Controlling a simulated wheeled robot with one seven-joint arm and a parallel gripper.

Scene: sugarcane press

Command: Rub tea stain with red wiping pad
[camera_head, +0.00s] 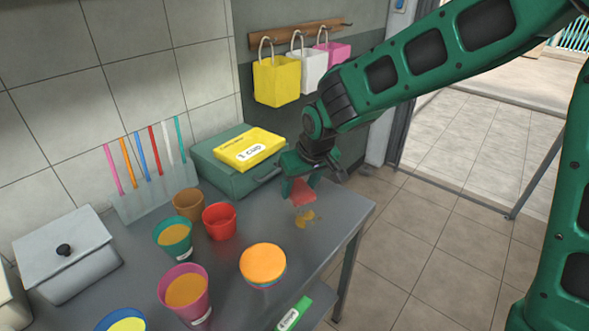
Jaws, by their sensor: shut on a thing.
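My gripper (300,185) is above the right end of the grey table, shut on the red wiping pad (302,193). The pad points down toward the table top. The tea stain (305,217) is a small yellow-brown patch on the table, just below the pad. I cannot tell whether the pad touches the table or the stain. The gripper's fingers partly cover the pad's upper part.
A green case (207,158) with a yellow box (248,149) is behind. The table's right edge (368,222) is close.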

